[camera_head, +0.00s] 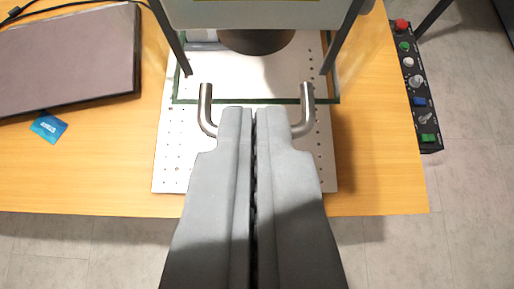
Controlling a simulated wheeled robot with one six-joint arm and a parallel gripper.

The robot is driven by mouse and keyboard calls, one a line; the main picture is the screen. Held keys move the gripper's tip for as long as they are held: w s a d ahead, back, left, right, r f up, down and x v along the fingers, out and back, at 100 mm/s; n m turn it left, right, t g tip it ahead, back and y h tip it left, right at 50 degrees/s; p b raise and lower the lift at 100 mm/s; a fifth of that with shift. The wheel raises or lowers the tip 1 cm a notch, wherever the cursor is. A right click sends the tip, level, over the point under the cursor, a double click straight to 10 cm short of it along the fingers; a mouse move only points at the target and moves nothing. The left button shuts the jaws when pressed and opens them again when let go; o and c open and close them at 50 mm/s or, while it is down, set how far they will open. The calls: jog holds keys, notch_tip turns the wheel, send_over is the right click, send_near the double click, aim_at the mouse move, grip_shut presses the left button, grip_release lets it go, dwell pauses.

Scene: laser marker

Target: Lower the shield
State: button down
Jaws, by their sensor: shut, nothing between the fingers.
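The shield is a clear panel with a dark green lower edge (255,102), seen in the upper middle over the perforated white base plate (172,150). A silver bar handle (206,105) shows its two bent ends, one on each side of my gripper. My gripper (246,110) is shut with its two grey fingers side by side. Its tips overlap the middle of the handle in the picture and hide it. I cannot tell whether the fingers touch the handle. Dark struts stand on both sides of the shield.
A dark laptop (68,60) and a small blue card (48,127) lie on the wooden table (85,180) at left. A black control strip with buttons (417,85) runs along the right edge. The marker head (255,12) is above the plate. The table's front edge is below.

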jog(key=f, duration=0.1)
jog(key=w+f, duration=0.1)
jog(key=f, duration=0.1)
jog(key=w+f, duration=0.1)
jog(key=shift+f, duration=0.4)
jog(key=shift+f, duration=0.1)
notch_tip(320, 180, down, 18)
dwell(0.5)
jog(key=shift+s+f, duration=0.1)
